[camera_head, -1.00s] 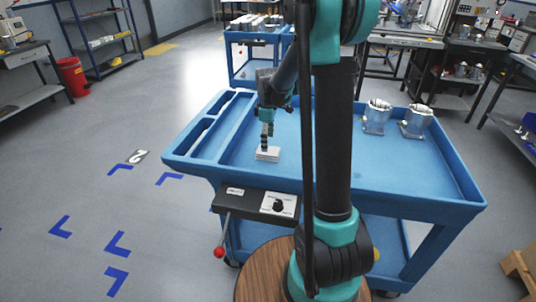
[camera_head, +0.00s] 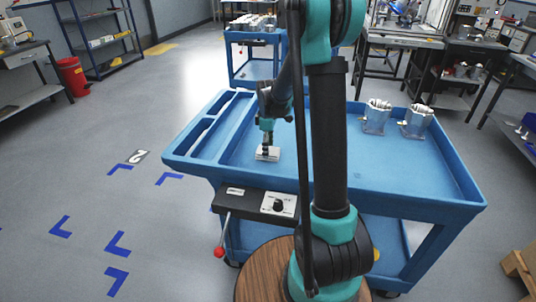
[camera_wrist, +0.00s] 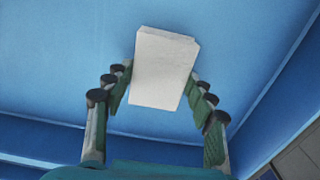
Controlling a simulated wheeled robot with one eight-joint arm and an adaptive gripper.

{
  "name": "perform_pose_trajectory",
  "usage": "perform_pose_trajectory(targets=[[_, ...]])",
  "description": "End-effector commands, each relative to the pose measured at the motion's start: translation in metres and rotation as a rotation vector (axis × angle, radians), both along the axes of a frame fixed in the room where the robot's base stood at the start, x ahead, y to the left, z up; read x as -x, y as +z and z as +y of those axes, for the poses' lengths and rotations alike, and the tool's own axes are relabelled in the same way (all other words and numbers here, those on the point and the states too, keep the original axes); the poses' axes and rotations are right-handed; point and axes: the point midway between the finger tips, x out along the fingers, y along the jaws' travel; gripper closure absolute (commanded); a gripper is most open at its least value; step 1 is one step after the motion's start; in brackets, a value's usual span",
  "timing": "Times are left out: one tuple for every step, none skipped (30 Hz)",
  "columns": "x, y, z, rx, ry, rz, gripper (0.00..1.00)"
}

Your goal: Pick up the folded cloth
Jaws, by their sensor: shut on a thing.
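The folded cloth (camera_head: 262,154) is a small white block-like stack on the blue cart top, left of the cart's middle. In the wrist view the cloth (camera_wrist: 163,68) lies between the fingers. My gripper (camera_head: 267,150) is over the cloth, pointing down. In the wrist view my gripper (camera_wrist: 160,90) has a finger on each side of the cloth, shut on it near its lower part. I cannot tell whether the cloth is clear of the cart surface.
The blue cart (camera_head: 400,183) has raised rims and narrow side trays at left. Two metal housings (camera_head: 376,117) (camera_head: 416,122) stand at its back right. The cart's middle is bare. A control box (camera_head: 256,202) hangs at its front edge.

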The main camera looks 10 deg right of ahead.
Motion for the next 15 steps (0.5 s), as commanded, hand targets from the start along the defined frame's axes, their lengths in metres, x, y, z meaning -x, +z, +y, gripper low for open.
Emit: perform_pose_trajectory(targets=[[0.0,0.0,0.0,0.0,0.0,0.0,0.76],[0.0,0.0,0.0,0.0,0.0,0.0,0.76],[0.0,0.0,0.0,0.0,0.0,0.0,0.76],[0.0,0.0,0.0,0.0,0.0,0.0,0.76],[0.0,0.0,0.0,0.0,0.0,0.0,0.76],[0.0,0.0,0.0,0.0,0.0,0.0,0.76],[0.0,0.001,0.0,0.0,0.0,0.0,0.76],[0.0,0.001,0.0,0.0,0.0,0.0,0.76],[0.0,0.003,0.0,0.0,0.0,0.0,0.76],[0.0,0.004,0.0,0.0,0.0,0.0,0.76],[0.0,0.006,0.0,0.0,0.0,0.0,0.76],[0.0,0.009,0.0,0.0,0.0,0.0,0.76],[0.0,0.011,0.0,0.0,0.0,0.0,0.76],[0.0,0.015,0.0,0.0,0.0,0.0,0.76],[0.0,0.02,0.0,0.0,0.0,0.0,0.76]])
